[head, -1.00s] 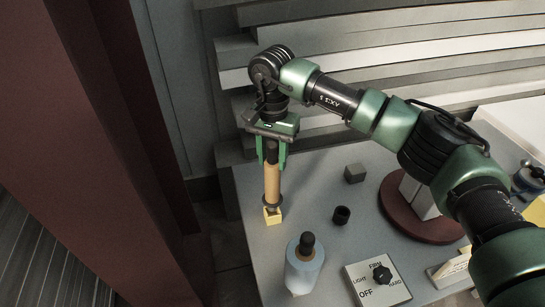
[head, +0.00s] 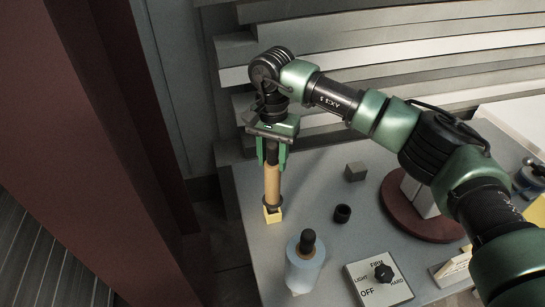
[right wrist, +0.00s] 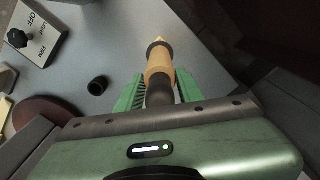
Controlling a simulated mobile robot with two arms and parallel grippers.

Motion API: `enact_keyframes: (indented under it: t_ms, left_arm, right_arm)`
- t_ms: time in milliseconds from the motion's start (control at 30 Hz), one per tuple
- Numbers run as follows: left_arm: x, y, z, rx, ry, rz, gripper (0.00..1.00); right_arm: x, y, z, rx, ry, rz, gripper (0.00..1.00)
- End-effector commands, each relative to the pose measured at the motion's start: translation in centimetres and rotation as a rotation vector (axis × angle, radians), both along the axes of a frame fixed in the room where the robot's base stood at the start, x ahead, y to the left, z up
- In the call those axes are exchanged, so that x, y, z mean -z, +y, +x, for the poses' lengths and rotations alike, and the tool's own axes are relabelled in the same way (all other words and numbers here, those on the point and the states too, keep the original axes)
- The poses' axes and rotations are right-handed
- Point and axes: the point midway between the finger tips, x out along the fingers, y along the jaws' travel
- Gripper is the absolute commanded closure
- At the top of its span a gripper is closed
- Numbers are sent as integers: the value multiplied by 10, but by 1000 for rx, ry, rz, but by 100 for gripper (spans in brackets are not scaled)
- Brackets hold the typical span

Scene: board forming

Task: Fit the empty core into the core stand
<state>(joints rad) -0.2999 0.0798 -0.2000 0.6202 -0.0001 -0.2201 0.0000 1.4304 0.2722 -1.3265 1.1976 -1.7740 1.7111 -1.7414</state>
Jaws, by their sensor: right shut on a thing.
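The empty core (head: 272,185) is a tan tube with dark ends, held upright near the table's left edge. My right gripper (head: 271,160) is shut on its dark upper part, with one green finger on each side. The small yellow block (head: 273,215), which looks like the core stand, is directly under the core. The core's lower dark ring meets the block in the picture; I cannot tell whether it is seated. In the right wrist view the core (right wrist: 160,66) runs away from the gripper (right wrist: 160,90), and only a yellow tip (right wrist: 158,41) shows beyond it. My left gripper is not in view.
A blue film roll (head: 305,270) with a dark top stands nearby. A black ring (head: 342,214), a grey cube (head: 355,172), a labelled dial box (head: 378,285) and a dark red round base (head: 440,228) lie to the right. Stacked boards (head: 400,45) fill the back.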

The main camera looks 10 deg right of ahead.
Motion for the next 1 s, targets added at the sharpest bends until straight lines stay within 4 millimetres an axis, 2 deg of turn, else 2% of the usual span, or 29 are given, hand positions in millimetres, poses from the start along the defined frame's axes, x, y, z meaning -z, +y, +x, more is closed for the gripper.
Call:
enact_keyframes:
  t_ms: [1000]
  left_arm:
    - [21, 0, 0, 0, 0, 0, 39]
  right_arm:
    - [27, 0, 0, 0, 0, 1, 100]
